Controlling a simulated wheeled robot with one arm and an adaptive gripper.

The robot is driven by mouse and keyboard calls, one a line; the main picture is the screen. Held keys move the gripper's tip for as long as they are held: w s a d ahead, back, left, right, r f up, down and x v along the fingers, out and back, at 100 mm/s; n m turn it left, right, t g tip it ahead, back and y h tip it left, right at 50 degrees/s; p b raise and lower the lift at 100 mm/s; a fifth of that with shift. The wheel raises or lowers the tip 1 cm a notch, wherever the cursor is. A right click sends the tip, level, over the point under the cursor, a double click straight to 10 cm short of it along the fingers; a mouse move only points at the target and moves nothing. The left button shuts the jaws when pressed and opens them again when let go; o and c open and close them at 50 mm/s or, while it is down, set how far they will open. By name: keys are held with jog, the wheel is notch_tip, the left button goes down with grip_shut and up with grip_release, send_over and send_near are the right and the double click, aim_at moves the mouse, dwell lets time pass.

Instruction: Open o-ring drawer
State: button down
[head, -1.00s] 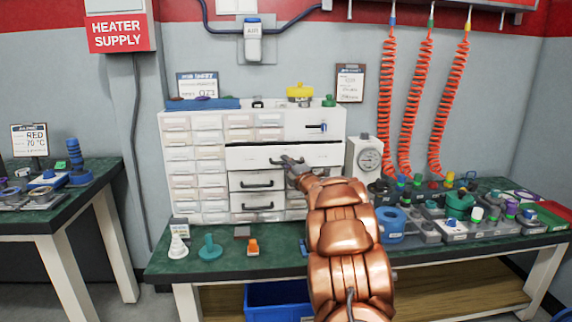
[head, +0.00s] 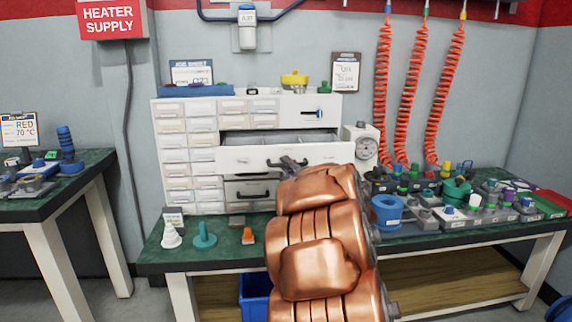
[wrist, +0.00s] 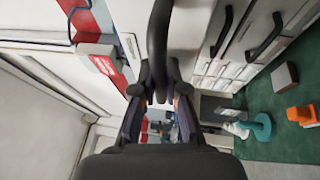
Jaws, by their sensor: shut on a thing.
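The wide white drawer (head: 250,158) in the middle of the drawer cabinet (head: 188,150) stands pulled out, and its open inside (head: 275,140) shows divided compartments. My gripper (head: 290,162) is at the drawer's black handle, mostly hidden behind my copper arm in the head view. In the wrist view my gripper (wrist: 160,92) has its dark fingers closed around the black handle bar (wrist: 157,45). The contents of the open drawer cannot be made out.
Closed drawers with black handles (head: 250,190) lie below the open one. A white cone (head: 171,235), a teal peg stand (head: 205,237) and an orange piece (head: 248,236) stand on the green bench before the cabinet. A dial gauge (head: 366,146) stands right of the cabinet.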

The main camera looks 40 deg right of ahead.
jog(key=shift+s+a, duration=0.3)
jog(key=shift+s, duration=0.15)
jog(key=c, duration=1.2)
grip_release()
jog(key=v, duration=1.2)
jog(key=shift+a, duration=0.1)
jog(key=shift+r, duration=0.1)
